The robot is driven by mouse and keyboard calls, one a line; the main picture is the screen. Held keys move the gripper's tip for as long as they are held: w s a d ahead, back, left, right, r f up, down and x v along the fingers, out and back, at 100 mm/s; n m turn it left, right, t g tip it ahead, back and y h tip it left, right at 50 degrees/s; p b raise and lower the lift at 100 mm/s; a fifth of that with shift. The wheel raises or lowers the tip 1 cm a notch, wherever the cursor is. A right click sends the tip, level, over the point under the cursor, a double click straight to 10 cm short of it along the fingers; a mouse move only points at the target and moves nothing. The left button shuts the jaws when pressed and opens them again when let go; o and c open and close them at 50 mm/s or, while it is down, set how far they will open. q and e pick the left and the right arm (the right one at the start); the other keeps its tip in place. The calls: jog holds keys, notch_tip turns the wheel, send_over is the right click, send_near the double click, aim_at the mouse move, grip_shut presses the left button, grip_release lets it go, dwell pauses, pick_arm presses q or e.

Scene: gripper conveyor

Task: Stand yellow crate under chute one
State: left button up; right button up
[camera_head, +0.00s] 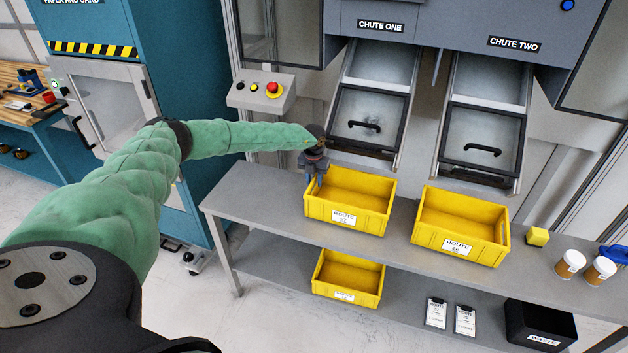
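A yellow crate (343,215) with a white route label stands upright on the grey bench, below and in front of chute one (369,110). A second yellow crate (455,241) stands on the bench to its right, below chute two (482,130). A third yellow crate (345,295) is on the lower shelf. All three look empty. My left gripper (317,180) is at the left rim of the crate under chute one, pointing down. Its fingers are too small to tell whether they grip the rim. My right gripper is not in view.
The grey bench (265,210) has a bare stretch left of the crates. A yellow block (537,237) and two paper cups (569,264) stand at the right. A button box (262,90) is left of chute one. Clipboards (436,313) and a black bin (539,324) are below.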

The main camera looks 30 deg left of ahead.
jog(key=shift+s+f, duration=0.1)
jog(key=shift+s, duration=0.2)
